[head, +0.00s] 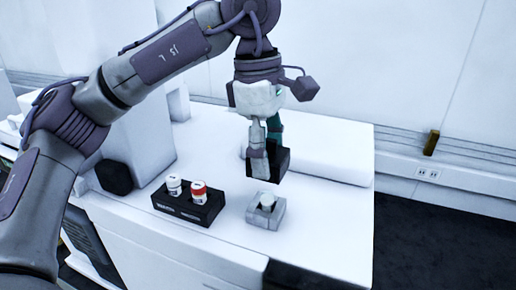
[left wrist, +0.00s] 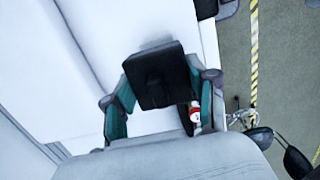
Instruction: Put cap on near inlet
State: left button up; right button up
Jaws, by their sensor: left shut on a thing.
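My left gripper (head: 264,160) is shut on a black square block (head: 283,163), which I take to be the cap. It holds the block above the white bench surface. In the left wrist view the block (left wrist: 158,75) sits between the two teal-sided fingers, with its flat square face showing. A small grey block with a white round top (head: 267,203) stands on the bench below the gripper, apart from it. I cannot tell which part is the near inlet. My right gripper is not in view.
A black rack (head: 184,210) holds a white-capped vial (head: 174,184) and a red-topped vial (head: 198,190) left of the grey block. A black faceted piece (head: 114,177) is farther left. A low white box (head: 322,160) lies behind the gripper.

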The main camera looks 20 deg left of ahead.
aim_at(268, 194)
pick_arm(q)
jog(key=shift+w+a, duration=0.15)
jog(key=shift+a, duration=0.1)
jog(key=shift+w+d+f+b, duration=0.1)
jog(key=shift+d+f+b, duration=0.35)
jog(key=shift+f, duration=0.25)
jog(key=shift+a+f+b, duration=0.1)
jog(key=shift+f+b, duration=0.2)
jog(key=shift+f, duration=0.1)
notch_tip(268, 194, down, 3)
jog(key=shift+a+f+b, duration=0.15)
jog(key=shift+f+b, duration=0.05)
jog(key=shift+b, duration=0.95)
jog(key=shift+f+b, duration=0.55)
jog(key=shift+f, duration=0.3)
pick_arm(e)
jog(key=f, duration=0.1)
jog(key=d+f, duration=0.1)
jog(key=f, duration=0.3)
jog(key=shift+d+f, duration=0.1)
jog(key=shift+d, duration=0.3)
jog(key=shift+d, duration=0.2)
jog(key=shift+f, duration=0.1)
